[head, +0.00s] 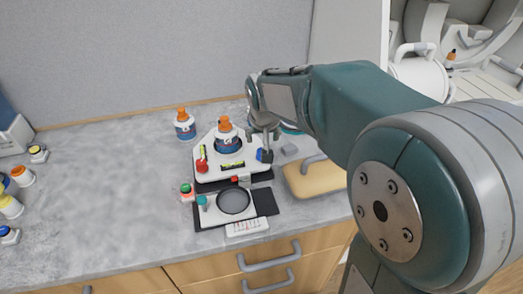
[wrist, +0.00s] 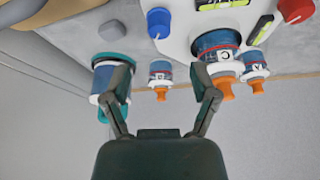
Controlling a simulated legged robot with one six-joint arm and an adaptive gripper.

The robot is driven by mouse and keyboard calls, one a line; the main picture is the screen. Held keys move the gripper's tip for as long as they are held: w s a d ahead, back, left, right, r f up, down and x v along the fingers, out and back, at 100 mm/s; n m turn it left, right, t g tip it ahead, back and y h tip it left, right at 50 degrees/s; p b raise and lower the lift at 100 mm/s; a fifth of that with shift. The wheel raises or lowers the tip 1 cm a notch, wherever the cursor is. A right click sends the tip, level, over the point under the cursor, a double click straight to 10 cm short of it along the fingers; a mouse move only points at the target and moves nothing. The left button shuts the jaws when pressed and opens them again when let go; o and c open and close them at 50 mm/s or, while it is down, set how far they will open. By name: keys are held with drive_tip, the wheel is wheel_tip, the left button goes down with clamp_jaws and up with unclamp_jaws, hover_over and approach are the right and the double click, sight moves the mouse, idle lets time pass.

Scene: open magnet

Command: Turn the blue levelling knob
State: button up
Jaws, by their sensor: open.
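The blue levelling knob (head: 265,156) sits at the right front corner of a white levelling device (head: 237,170). In the wrist view the knob (wrist: 160,22) is at the top, beyond and between the fingertips, beside the white device (wrist: 192,12). My gripper (head: 264,126) is above and behind the knob in the head view. In the wrist view my gripper (wrist: 164,68) is open, with nothing held between its fingers and apart from the knob. A red knob (head: 201,164) is at the device's left side; it shows in the wrist view (wrist: 296,9) too.
A bottle with an orange cap (head: 226,130) stands on the device; another (head: 184,125) is behind left. A teal-lidded jar (wrist: 103,80) is close to one finger. A scale with a round pan (head: 233,201) is in front.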

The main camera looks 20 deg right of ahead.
drive_tip(key=x, duration=0.9)
clamp_jaws()
